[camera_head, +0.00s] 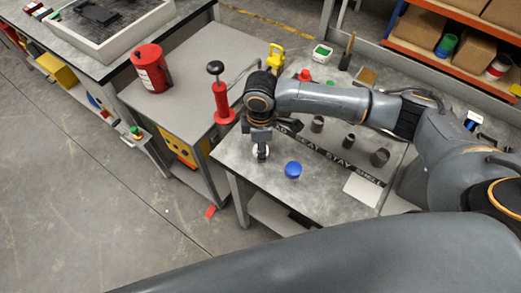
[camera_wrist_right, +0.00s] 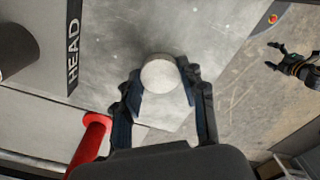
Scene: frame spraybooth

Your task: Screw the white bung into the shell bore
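The white bung (camera_wrist_right: 160,76) sits between the fingertips of my right gripper (camera_wrist_right: 162,88), near the left end of the bench top. Both fingers appear to touch its sides. In the head view, the bung (camera_head: 261,152) is partly covered by the right gripper (camera_head: 262,147). I cannot tell whether it touches the bench. The dark tube (camera_head: 380,157) by the SHELL lettering stands upright on the bench, right of the gripper; its bore is not clear. My left gripper (camera_wrist_right: 292,64) shows open and empty at the right of the wrist view.
A blue bung (camera_head: 293,170) lies on the bench (camera_head: 310,190) near the gripper. Dark tubes (camera_head: 317,124) (camera_head: 349,141) stand along the lettered strip, and a white sheet (camera_head: 363,189) lies before SHELL. A red-handled tool (camera_head: 222,103) and red can (camera_head: 151,68) stand on the left bench.

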